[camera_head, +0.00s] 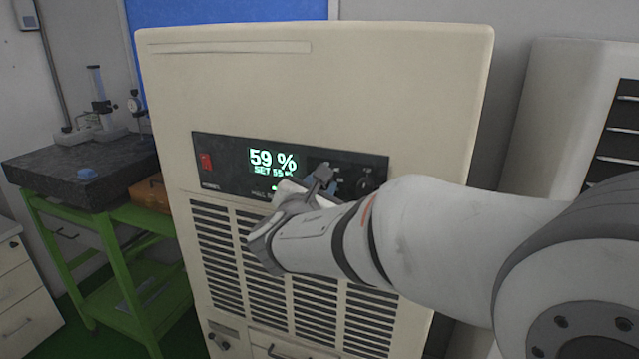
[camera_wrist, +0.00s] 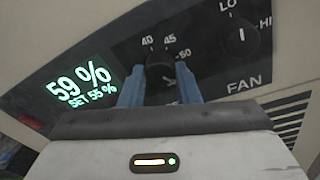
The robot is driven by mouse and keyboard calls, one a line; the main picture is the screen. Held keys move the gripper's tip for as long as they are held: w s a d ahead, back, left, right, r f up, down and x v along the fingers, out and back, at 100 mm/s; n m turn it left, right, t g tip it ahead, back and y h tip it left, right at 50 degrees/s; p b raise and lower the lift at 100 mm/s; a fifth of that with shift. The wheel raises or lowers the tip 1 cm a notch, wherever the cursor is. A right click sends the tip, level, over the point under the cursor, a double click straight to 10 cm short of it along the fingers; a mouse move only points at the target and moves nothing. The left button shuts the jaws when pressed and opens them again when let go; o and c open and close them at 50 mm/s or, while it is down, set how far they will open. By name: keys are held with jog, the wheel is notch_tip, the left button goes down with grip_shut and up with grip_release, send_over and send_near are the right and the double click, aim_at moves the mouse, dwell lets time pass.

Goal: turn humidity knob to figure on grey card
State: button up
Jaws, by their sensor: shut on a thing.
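The humidity knob (camera_wrist: 160,70) is dark and sits on the black control panel (camera_wrist: 210,70), with 40, 45 and 50 printed above it. My gripper (camera_wrist: 158,84) is shut on the knob, with one blue finger on each side. The knob's lower part and the rest of its scale are hidden or unclear. The display (camera_wrist: 80,88) reads 59 % with SET 55 % below in the wrist view. In the head view, my gripper (camera_head: 322,183) is at the panel, right of the display (camera_head: 273,162). I see no grey card in either view.
The fan knob (camera_wrist: 238,38), marked LO and HI, is right of the gripped knob. A red switch (camera_head: 206,161) is at the panel's left end. The cream cabinet (camera_head: 330,80) has vents below. A green stand (camera_head: 125,250) bears a dark slab (camera_head: 75,175) at left.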

jog(key=shift+n+p, duration=0.3)
jog(key=shift+n, duration=0.5)
jog(key=o, duration=1)
jog(key=b+v, duration=0.1)
jog(key=v, duration=0.6)
jog(key=shift+s+a+r, duration=0.1)
jog(key=shift+s+a, duration=0.1)
jog(key=shift+s, duration=0.15)
